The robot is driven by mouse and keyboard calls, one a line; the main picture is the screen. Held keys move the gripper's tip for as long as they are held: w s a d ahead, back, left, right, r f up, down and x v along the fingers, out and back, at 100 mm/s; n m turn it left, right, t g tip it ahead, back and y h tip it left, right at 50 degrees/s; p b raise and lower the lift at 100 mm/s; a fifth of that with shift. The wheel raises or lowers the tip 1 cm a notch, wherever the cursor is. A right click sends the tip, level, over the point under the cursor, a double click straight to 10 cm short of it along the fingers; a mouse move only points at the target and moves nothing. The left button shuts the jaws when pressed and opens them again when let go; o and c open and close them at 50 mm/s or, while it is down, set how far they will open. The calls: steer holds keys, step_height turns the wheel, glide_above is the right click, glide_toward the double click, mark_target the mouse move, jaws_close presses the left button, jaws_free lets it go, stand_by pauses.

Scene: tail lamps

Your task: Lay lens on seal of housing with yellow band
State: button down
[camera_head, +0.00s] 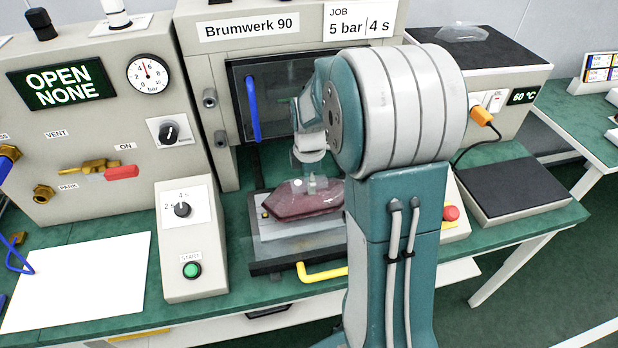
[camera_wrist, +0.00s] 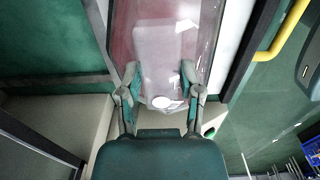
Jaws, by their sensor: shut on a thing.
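The lens (camera_head: 300,203) is a clear dark-red piece in the head view, lying roughly level over the grey sliding carriage (camera_head: 320,241) in front of the press. In the wrist view, the lens (camera_wrist: 150,45) stretches away from my gripper (camera_wrist: 160,82), whose two fingers are shut on its near end. My gripper (camera_head: 311,184) is small and partly hidden by my arm in the head view. The housing under the lens is mostly covered. A small yellow spot shows at the left by the lens; I cannot tell whether it is the band. Contact with the seal cannot be seen.
The press window (camera_head: 285,100) with a blue handle (camera_head: 253,110) stands behind the carriage. A yellow handle (camera_head: 322,272) sticks out at the carriage front. A start box (camera_head: 187,240) stands at left, a heating plate (camera_head: 515,185) at right. My arm hides the carriage's right part.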

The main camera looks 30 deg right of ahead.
steer(key=shift+f, duration=0.15)
steer(key=shift+c, duration=0.8)
jaws_free()
steer(key=shift+f, duration=0.1)
step_height(320, 180, up, 12)
